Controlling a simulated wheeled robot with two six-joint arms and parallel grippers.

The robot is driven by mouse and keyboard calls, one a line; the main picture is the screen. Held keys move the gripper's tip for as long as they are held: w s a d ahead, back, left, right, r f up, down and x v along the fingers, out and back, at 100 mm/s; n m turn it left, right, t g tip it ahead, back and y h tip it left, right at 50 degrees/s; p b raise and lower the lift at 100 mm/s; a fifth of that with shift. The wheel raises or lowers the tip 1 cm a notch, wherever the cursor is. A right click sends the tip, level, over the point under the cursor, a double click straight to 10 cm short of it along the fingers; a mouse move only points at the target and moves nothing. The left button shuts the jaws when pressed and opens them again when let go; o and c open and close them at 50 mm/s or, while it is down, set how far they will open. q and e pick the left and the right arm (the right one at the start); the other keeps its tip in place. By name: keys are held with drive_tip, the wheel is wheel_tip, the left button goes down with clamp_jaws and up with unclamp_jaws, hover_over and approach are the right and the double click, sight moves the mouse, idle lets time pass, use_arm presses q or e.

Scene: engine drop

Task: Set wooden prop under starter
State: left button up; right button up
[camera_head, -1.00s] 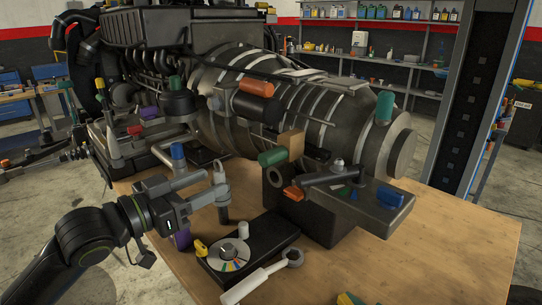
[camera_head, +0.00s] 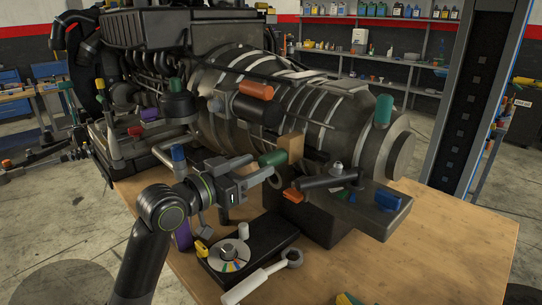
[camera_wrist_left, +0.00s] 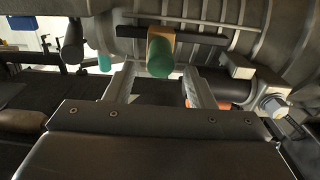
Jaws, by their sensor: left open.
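The wooden prop is a tan block (camera_head: 291,146) with a green round handle (camera_head: 272,158) pointing toward my left gripper. It stands upright by the underside of the gearbox housing. In the left wrist view the green handle (camera_wrist_left: 160,57) is ahead, between the lines of my two fingers. My left gripper (camera_head: 263,166) is open and empty, its tips close to the handle; contact cannot be told. The starter appears to be the dark cylinder (camera_head: 258,109) with an orange cylinder above it, on the housing's side. My right gripper is out of view.
A dark stand (camera_head: 350,204) with a black lever and orange and green parts is right of the gripper. Below lie a black tray (camera_head: 270,242) with a coloured disc and a wrench (camera_head: 262,278). The table's right front (camera_head: 440,260) is clear.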

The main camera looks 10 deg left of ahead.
sight(262, 163)
use_arm(q)
drive_tip(key=p+x, duration=0.1)
drive_tip(key=x, duration=0.4)
drive_tip(key=shift+w+d, duration=0.15)
drive_tip(key=shift+w, duration=0.15)
clamp_jaws()
